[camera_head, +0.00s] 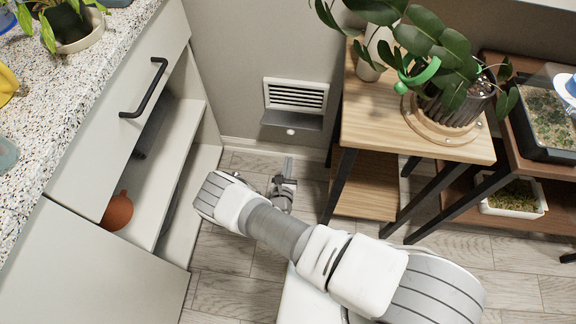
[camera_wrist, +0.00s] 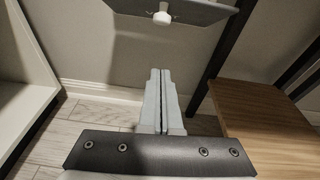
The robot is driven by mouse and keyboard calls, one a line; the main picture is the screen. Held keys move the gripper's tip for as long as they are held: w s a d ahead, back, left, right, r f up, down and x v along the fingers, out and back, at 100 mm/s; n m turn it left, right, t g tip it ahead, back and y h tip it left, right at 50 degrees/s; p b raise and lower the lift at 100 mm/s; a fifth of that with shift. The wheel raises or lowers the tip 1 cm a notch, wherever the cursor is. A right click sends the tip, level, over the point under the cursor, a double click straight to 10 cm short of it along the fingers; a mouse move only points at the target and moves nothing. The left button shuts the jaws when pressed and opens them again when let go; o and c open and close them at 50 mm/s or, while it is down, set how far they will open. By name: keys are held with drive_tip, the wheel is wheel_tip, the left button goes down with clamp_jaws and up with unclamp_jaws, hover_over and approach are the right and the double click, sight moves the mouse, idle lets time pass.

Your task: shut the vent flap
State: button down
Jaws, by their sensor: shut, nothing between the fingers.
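The wall vent (camera_head: 296,96) is a white louvred panel low on the wall. Its grey flap (camera_head: 306,122) stands open, sticking out from the wall below the louvres. A white knob (camera_head: 290,132) shows at the flap's near edge. In the wrist view the flap (camera_wrist: 200,10) is at the top, seen from below, with its knob (camera_wrist: 162,18) and partly hidden lettering. My gripper (camera_head: 288,164) is below the flap, apart from it, near the floor. In the wrist view my gripper's fingers (camera_wrist: 160,72) are together and empty, pointing toward the wall below the knob.
A wooden plant stand (camera_head: 365,188) with black legs is close to the right of my gripper. A potted plant (camera_head: 455,100) stands on the stand.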

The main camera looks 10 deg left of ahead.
sight(293, 123)
drive_tip(key=w+r+b, duration=0.2)
drive_tip(key=w, duration=0.5)
drive_tip(key=shift+w+a+r, duration=0.15)
drive_tip(key=shift+w+a, duration=0.15)
drive_tip(key=shift+a, duration=0.05)
drive_tip(key=shift+r, duration=0.1)
drive_tip(key=shift+r+g+p, duration=0.35)
drive_tip(key=shift+g+p, duration=0.05)
drive_tip(key=shift+p, duration=0.05)
